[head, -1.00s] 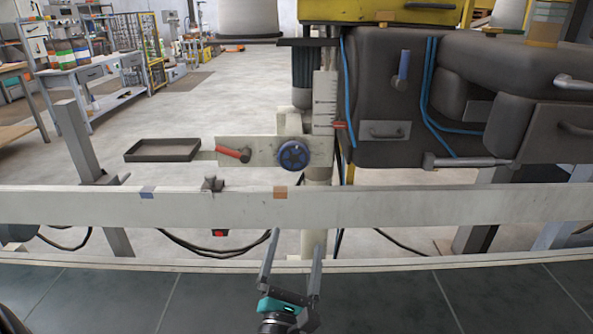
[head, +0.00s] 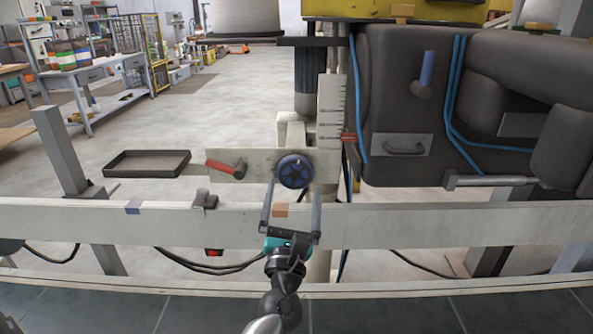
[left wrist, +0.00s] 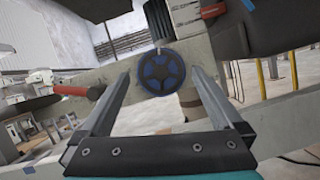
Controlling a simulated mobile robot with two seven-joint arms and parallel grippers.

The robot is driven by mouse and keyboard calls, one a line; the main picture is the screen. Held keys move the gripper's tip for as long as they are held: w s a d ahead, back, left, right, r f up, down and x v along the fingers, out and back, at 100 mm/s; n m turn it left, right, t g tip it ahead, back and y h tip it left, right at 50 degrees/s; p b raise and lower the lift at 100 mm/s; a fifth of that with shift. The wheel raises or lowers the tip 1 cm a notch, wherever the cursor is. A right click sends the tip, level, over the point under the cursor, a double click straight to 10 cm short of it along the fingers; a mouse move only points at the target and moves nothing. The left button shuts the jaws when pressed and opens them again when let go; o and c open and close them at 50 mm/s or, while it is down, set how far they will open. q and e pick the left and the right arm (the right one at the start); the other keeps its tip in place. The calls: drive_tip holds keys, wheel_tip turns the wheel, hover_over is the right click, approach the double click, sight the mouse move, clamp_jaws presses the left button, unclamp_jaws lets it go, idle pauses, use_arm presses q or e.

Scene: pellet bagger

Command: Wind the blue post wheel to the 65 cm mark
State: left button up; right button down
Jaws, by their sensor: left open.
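The blue post wheel (head: 295,171) is a dark blue spoked handwheel on a pale plate (head: 240,167) fixed to the post. It also shows in the left wrist view (left wrist: 161,72), just beyond the fingertips. A scale (head: 331,108) with dark marks stands upright on the post, and a red pointer (head: 348,137) sits beside its lower part. The scale's numbers are too small to read. My left gripper (head: 293,188) is open, its two fingers pointing up toward the wheel, one on each side of its lower part. The fingers look empty. My right gripper is not in view.
A pale rail (head: 420,224) crosses in front, below the wheel. A red-handled lever (head: 225,169) and a dark tray (head: 146,163) lie left of the wheel. A dark machine body (head: 400,90) with blue hoses stands close on the right. Open floor lies behind on the left.

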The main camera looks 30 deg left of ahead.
sight(297, 169)
use_arm(q)
drive_tip(key=x, duration=0.6)
drive_tip(key=shift+w+a, duration=0.1)
drive_tip(key=shift+w, duration=0.15)
drive_tip(key=c, duration=0.9)
